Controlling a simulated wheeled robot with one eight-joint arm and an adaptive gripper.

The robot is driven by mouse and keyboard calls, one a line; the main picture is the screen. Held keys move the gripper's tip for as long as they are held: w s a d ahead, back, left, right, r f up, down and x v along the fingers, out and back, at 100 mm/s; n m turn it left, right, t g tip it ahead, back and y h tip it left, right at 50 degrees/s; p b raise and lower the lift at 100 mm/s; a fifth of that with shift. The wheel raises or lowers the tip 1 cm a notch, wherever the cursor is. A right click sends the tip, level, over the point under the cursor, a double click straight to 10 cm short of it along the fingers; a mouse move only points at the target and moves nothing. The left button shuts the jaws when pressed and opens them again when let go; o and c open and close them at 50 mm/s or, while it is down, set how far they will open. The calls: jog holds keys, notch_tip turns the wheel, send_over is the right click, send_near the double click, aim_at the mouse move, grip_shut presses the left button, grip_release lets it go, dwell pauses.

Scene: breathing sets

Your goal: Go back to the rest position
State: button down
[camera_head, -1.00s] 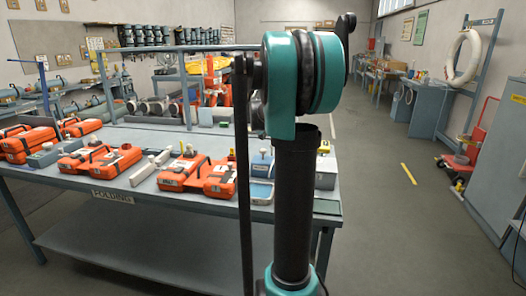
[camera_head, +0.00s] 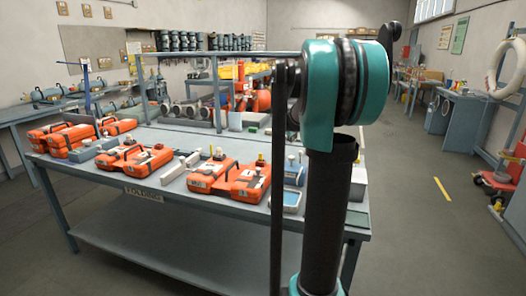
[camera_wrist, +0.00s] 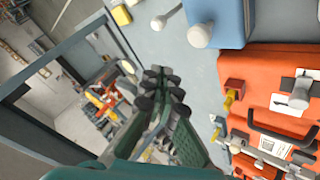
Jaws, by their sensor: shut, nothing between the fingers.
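My gripper (camera_wrist: 160,85) shows in the wrist view with its two dark green fingers together and nothing between them. It is over the edge of the workbench, with orange cases (camera_wrist: 285,85) to the right in the picture and apart from it. In the head view, my teal and black arm stands upright in front of the workbench (camera_head: 335,218) and hides part of it. The gripper itself is not visible in that view.
A red cart (camera_head: 505,190) stands at the right. The floor (camera_head: 420,235) between bench and cart is clear.

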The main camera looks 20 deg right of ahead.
jog(key=s+a+f, duration=0.3)
jog(key=s+a, duration=0.1)
jog(key=s, duration=0.1)
jog(key=s+a+f+m+g+y, duration=0.1)
jog(key=s+a+f, duration=0.3)
jog(key=s, duration=0.2)
jog(key=s+a+f+m+y, duration=0.1)
jog(key=s+a+f, duration=0.3)
jog(key=s, duration=0.1)
jog(key=shift+s+a+g, duration=0.15)
jog(key=shift+a+g, duration=0.05)
jog(key=shift+g, duration=0.2)
jog(key=s+a+f+m+g, duration=0.1)
jog(key=s+a+f, duration=0.3)
jog(key=s, duration=0.6)
jog(key=s+a+f+m+g+y, duration=0.1)
jog(key=s+a+f, duration=0.3)
jog(key=s+f, duration=0.4)
jog(key=s, duration=0.3)
jog(key=shift+a+f+y, duration=0.15)
jog(key=shift+f+y, duration=0.15)
